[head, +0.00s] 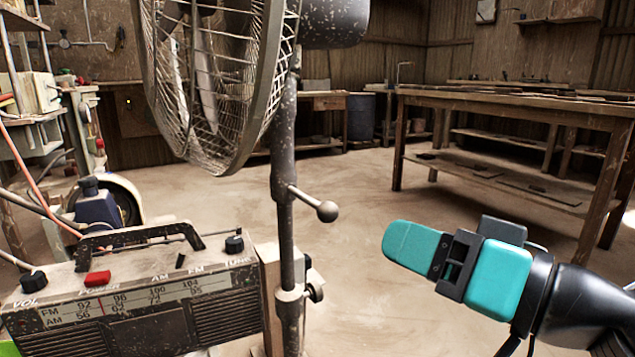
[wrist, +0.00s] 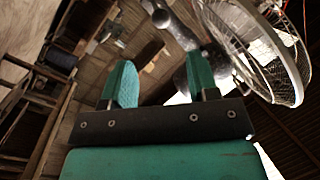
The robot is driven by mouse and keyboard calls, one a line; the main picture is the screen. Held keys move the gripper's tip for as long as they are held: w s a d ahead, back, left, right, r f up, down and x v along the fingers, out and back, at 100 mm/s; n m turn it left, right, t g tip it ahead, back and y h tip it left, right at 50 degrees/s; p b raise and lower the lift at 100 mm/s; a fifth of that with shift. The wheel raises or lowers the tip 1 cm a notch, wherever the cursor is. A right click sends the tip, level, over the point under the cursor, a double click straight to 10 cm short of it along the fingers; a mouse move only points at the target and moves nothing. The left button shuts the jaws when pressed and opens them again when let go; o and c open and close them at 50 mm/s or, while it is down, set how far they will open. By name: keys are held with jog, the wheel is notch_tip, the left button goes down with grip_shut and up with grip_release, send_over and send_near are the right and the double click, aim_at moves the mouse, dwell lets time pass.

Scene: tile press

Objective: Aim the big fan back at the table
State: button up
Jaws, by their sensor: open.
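The big fan (head: 225,80) stands at the upper left of the head view, its wire cage facing left and its dark motor housing (head: 335,22) on the right. A speckled pole (head: 287,215) carries it, with a ball-ended handle (head: 327,210) sticking out to the right. The fan cage also shows at the upper right of the wrist view (wrist: 262,45). My teal gripper (head: 412,245) is to the right of the pole and handle, apart from them. In the wrist view its two fingers (wrist: 162,84) stand apart with nothing between them. The wooden table (head: 520,105) is at the right.
An old radio (head: 140,300) sits at the front left, close beside the pole. A clamp knob (head: 315,291) is low on the pole. A grinder-like machine (head: 100,203) and shelves are behind the radio. A dark barrel (head: 361,116) stands at the back. The floor between pole and table is clear.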

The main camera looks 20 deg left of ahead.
aim_at(331, 214)
jog(key=p+x, duration=0.1)
jog(key=x, duration=1.2)
jog(key=shift+w+a+p, duration=0.1)
jog(key=shift+a+p, duration=0.25)
jog(key=shift+a, duration=0.1)
grip_shut()
